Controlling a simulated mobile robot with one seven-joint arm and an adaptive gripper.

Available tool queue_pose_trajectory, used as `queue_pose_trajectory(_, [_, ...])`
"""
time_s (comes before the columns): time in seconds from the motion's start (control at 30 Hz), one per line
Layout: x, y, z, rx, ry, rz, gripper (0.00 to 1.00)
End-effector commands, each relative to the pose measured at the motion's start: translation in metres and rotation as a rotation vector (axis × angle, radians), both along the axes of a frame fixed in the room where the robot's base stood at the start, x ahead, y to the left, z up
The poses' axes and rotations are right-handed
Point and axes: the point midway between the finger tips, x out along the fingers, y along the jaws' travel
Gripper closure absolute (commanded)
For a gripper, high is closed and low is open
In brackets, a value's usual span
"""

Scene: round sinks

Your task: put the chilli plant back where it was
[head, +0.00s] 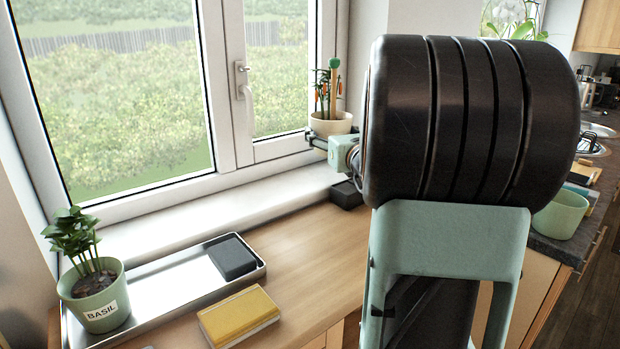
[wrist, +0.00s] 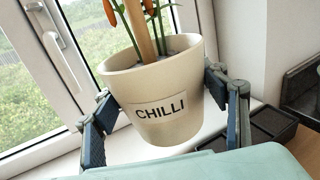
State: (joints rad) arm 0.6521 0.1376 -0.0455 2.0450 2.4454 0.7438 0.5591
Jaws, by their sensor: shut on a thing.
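The chilli plant is in a cream pot labelled CHILLI (wrist: 160,108), with a wooden stake, green stems and orange-red chillies. In the head view the pot (head: 331,124) is at the window's right end and appears raised above the white sill (head: 290,186). My gripper (wrist: 162,118) is shut on the pot, with one finger on each side of it. The pot looks slightly tilted in the wrist view. In the head view my gripper (head: 322,141) is partly hidden behind my arm.
A metal tray (head: 180,296) holds a basil pot (head: 98,300) and a dark box (head: 232,258). A yellow book (head: 238,316) lies before it. A small black tray (head: 345,195) is below my gripper. A green pot (head: 561,214) stands right. The sill's middle is clear.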

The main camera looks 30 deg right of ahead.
Motion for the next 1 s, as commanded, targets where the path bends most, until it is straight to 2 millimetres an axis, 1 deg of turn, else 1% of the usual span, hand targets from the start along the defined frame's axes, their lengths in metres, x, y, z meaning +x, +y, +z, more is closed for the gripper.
queue_pose_trajectory(0.07, [0.005, -0.001, 0.0, -0.001, -0.003, -0.002, 0.72])
queue_pose_trajectory(0.17, [0.018, -0.004, -0.007, 0.0, -0.002, -0.003, 0.72])
queue_pose_trajectory(0.5, [0.084, -0.021, -0.037, 0.0, -0.003, -0.003, 0.72])
queue_pose_trajectory(0.57, [0.095, -0.024, -0.045, 0.001, -0.002, -0.003, 0.72])
queue_pose_trajectory(0.6, [0.101, -0.025, -0.055, 0.002, 0.0, -0.003, 0.72])
queue_pose_trajectory(0.7, [0.114, -0.029, -0.071, 0.001, 0.0, -0.003, 0.72])
queue_pose_trajectory(0.8, [0.124, -0.032, -0.083, 0.0, -0.003, -0.004, 0.72])
queue_pose_trajectory(1.0, [0.133, -0.034, -0.092, -0.002, -0.005, -0.004, 0.72])
